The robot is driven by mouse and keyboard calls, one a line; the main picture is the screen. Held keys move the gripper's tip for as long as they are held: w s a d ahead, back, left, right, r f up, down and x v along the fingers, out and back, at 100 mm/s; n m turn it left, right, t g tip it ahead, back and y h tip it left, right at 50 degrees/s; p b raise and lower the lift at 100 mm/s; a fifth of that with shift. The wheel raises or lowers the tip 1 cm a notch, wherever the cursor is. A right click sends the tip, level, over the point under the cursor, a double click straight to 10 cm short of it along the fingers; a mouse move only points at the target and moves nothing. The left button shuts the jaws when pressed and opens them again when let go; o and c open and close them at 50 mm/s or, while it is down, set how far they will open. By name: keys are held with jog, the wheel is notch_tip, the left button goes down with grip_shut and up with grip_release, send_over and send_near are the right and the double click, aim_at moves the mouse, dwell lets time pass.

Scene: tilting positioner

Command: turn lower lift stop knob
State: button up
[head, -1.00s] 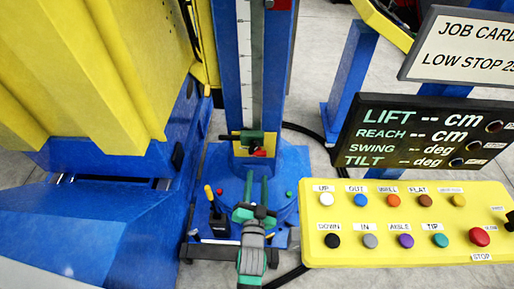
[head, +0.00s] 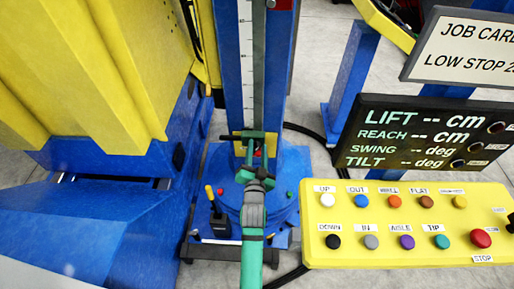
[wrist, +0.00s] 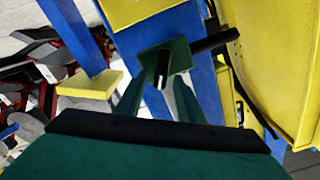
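The lower lift stop is a green block (wrist: 180,56) with a black handle (wrist: 215,41) sticking out to the right in the wrist view. A dark knob with a pale line (wrist: 163,67) shows on its face. In the head view the stop sits low on the blue mast, in front of a yellow plate (head: 237,146), largely covered by my gripper (head: 259,148). My gripper's green fingers are apart, one on each side of the knob in the wrist view (wrist: 160,85). I cannot tell whether they touch it.
The blue mast carries a white scale (head: 245,60). A yellow button panel (head: 375,222), a dark readout board (head: 400,125) showing dashes and a job card (head: 470,50) stand to the right. A large yellow body (head: 90,70) is close on the left. A small lever (head: 217,215) stands near the mast base.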

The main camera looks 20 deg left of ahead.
jog(key=shift+w+a, duration=0.15)
jog(key=shift+w, duration=0.35)
jog(key=shift+s, duration=0.1)
grip_shut()
